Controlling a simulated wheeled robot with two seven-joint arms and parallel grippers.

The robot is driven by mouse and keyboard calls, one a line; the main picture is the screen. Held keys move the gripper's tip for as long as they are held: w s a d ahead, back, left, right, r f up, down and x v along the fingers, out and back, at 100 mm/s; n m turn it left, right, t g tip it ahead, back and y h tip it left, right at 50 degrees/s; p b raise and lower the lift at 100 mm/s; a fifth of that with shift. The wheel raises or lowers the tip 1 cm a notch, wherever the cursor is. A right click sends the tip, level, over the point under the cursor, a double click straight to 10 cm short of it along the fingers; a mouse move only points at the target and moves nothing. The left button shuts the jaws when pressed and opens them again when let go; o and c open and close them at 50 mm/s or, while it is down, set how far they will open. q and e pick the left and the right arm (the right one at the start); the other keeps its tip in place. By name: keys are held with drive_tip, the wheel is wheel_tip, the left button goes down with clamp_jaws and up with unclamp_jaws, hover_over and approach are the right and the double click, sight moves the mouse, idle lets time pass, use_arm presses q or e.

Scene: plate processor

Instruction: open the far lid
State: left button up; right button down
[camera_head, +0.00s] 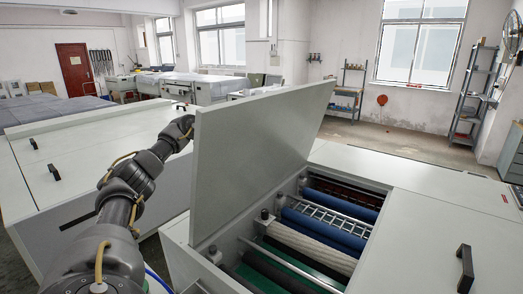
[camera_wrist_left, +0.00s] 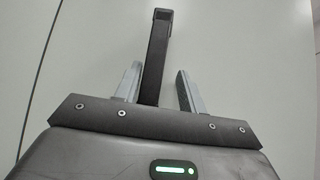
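A large pale grey-white lid (camera_head: 250,115) stands raised and tilted in the head view, over an open bay of rollers. A flat lid (camera_head: 420,215) with a black handle (camera_head: 464,262) lies shut to its right. My left arm reaches up from the bottom left; its gripper end is hidden behind the raised lid. In the left wrist view my left gripper (camera_wrist_left: 158,88) has its fingers apart, one on each side of a black bar handle (camera_wrist_left: 157,45) on a pale panel (camera_wrist_left: 245,60). A gap shows at the right finger. Which lid that panel belongs to is unclear. My right gripper is not in view.
The bay holds blue rollers (camera_head: 325,228) and a white roller (camera_head: 308,247). Another pale machine (camera_head: 95,150) with black handles stands at the left. A shelf (camera_head: 474,95) stands at the far right wall. Floor (camera_head: 420,145) is clear behind the machine.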

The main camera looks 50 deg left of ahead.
use_arm(q)
drive_tip(key=b+v, duration=0.1)
drive_tip(key=v, duration=1)
drive_tip(key=shift+b, duration=0.4)
drive_tip(key=shift+w, duration=0.2)
drive_tip(key=shift+c, duration=0.3)
